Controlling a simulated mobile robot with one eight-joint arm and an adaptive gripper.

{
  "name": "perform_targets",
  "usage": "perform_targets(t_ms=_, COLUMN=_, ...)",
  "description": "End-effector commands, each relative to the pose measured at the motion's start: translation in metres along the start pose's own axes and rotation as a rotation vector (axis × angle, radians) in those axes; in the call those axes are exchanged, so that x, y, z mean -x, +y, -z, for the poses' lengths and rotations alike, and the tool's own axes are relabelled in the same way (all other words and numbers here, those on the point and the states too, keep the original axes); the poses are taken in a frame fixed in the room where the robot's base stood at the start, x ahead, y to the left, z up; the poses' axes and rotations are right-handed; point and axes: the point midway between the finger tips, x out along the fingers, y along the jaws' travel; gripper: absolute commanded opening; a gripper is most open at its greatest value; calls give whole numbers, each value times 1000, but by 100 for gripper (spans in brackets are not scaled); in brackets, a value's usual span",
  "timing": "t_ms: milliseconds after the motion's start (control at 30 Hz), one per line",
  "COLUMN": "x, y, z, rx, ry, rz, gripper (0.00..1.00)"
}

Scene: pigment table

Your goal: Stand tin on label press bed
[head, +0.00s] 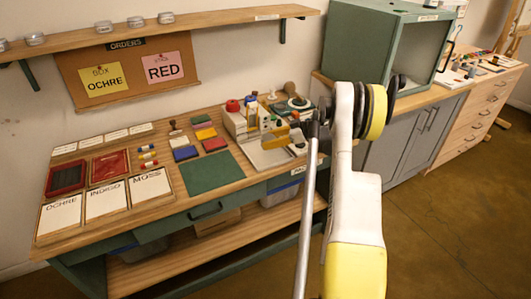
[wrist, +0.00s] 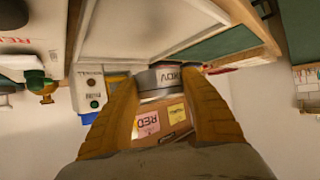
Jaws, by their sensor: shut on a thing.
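My gripper (wrist: 163,84) has its two yellow fingers shut on a grey metal tin (wrist: 168,77) with a pale lettered label. In the head view my gripper (head: 283,136) is over the label press at the table's right end, and I cannot make out the tin there. The label press (head: 235,120) is a white block with a red knob.
A green mat (head: 212,172) lies left of the press. Ink pads (head: 185,153), red trays (head: 66,178) and label cards (head: 105,201) fill the left of the table. Several tins stand on the wall shelf (head: 200,20). A green cabinet (head: 375,45) stands at the right.

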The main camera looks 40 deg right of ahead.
Motion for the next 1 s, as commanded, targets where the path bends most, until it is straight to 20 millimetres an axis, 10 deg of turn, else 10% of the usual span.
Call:
perform_targets(t_ms=900, x=-45, y=16, z=-42, rx=0, ry=0, rz=-1, gripper=20)
perform_targets(t_ms=933, x=-45, y=16, z=-42, rx=0, ry=0, rz=-1, gripper=57)
perform_targets(t_ms=1000, x=-45, y=16, z=-41, rx=0, ry=0, rz=-1, gripper=71)
